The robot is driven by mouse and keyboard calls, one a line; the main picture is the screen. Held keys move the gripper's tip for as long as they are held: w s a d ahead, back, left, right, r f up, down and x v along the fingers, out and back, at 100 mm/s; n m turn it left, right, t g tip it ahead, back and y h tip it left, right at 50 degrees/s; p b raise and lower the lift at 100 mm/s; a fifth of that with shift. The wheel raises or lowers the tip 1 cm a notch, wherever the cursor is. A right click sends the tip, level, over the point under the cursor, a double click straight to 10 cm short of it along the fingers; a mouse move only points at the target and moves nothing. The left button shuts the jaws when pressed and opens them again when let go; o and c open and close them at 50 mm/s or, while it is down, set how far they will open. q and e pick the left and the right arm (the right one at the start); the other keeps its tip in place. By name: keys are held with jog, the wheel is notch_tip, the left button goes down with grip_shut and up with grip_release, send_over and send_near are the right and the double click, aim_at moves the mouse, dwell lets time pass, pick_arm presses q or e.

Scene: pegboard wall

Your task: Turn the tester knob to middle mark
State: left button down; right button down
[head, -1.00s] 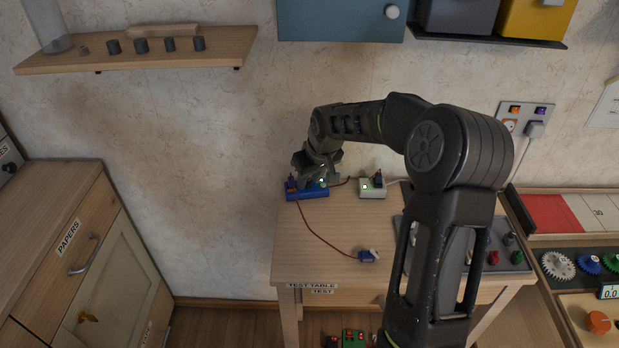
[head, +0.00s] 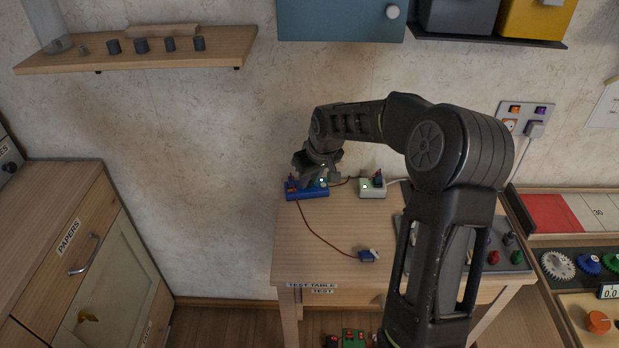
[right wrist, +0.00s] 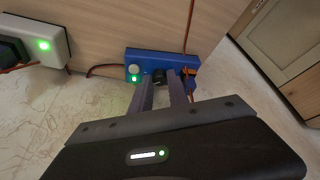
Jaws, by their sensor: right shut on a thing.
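The blue tester (head: 308,192) sits at the back left of the test table (head: 330,235), with a lit green lamp. In the right wrist view the tester (right wrist: 205,56) shows its green lamp, a pale round button and an orange part. My right gripper (head: 322,176) reaches down to the tester from above. In the right wrist view its fingers (right wrist: 168,85) are shut on the dark tester knob (right wrist: 159,75). The fingers hide most of the knob, and I cannot read its marks or pointer. My left gripper is not in view.
A white box (head: 372,188) with a green lamp stands right of the tester. A red wire runs from the tester to a small blue servo (head: 368,256) on the table. A grey tray (head: 505,255) with coloured parts lies at the right.

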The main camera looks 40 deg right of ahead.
jog(key=shift+d+n, duration=0.1)
jog(key=shift+n, duration=0.2)
jog(key=n+y, duration=0.1)
jog(key=n, duration=0.3)
jog(key=shift+d+y, duration=0.2)
jog(key=shift+y, duration=0.2)
jog(key=n+y, duration=0.1)
jog(key=n, duration=0.2)
jog(key=shift+w+d+n+g, duration=0.1)
jog(key=shift+w+n+g, duration=0.05)
jog(key=shift+n+g, duration=0.25)
jog(key=shift+n+g+y, duration=0.5)
jog(key=shift+n+y, duration=0.2)
jog(key=shift+n, duration=0.9)
jog(key=c, duration=1.5)
grip_release()
jog(key=shift+c, duration=0.2)
jog(key=shift+d+r, duration=0.1)
